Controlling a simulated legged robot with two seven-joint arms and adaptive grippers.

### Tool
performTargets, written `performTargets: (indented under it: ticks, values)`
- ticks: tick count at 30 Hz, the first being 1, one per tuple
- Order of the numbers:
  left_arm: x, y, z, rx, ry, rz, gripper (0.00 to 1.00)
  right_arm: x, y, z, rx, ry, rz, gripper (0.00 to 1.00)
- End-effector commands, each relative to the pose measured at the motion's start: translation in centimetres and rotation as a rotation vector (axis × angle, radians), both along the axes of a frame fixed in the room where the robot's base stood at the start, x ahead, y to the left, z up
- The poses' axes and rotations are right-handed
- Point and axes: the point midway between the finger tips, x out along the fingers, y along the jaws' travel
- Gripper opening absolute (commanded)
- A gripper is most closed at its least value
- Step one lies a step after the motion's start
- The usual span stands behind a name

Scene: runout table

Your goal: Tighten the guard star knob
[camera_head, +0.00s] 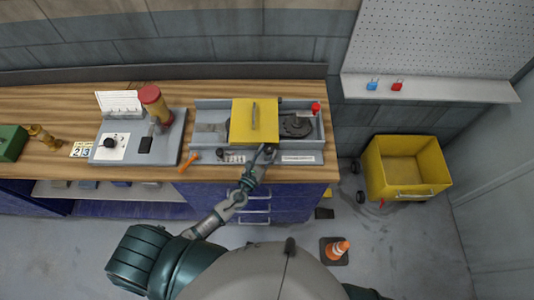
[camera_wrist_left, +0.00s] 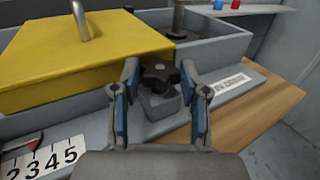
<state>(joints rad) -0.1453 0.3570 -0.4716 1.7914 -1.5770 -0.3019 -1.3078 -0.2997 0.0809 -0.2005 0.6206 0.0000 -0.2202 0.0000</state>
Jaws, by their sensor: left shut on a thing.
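The guard star knob (camera_wrist_left: 160,76) is black and lobed, and it sits on a small grey block at the front of the machine in the left wrist view. The yellow guard (camera_head: 254,121) lies flat over the grey machine tray and also fills the upper left of the wrist view (camera_wrist_left: 80,55). My left gripper (camera_head: 266,152) is at the front edge of the guard, its two fingers shut on the star knob, one on each side. The gripper hides the knob in the head view. My right gripper is not in view.
A grey panel with a red-topped cylinder (camera_head: 155,101) stands left of the machine. An orange-handled tool (camera_head: 189,160) lies by the machine's left front corner. Number tags (camera_wrist_left: 45,158) are at the front left. A yellow cart (camera_head: 405,168) stands on the floor at right.

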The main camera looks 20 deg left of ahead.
Motion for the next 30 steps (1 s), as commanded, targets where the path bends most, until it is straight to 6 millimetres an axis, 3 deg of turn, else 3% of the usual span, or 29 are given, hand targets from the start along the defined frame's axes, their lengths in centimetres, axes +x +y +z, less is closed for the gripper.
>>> performTargets:
  ticks: [9, 10, 12, 23, 26, 30]
  values:
    - [0.1, 0.0, 0.1, 0.0, -0.001, 0.001, 0.09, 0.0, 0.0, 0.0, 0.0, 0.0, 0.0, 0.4]
    - [0.1, 0.0, 0.1, 0.0, -0.001, 0.001, 0.52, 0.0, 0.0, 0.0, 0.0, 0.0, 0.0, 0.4]
    - [0.0, 0.0, 0.1, 0.001, -0.001, 0.001, 0.69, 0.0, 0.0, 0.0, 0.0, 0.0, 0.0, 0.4]
    - [-0.2, 0.1, 0.0, 0.001, 0.0, 0.001, 0.69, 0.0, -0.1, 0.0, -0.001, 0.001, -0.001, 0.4]
    - [-1.2, 0.3, -0.1, 0.003, 0.001, 0.001, 0.69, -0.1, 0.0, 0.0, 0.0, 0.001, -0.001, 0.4]
    - [-3.9, 0.9, -0.2, 0.004, 0.003, -0.001, 0.69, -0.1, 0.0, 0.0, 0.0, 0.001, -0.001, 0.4]
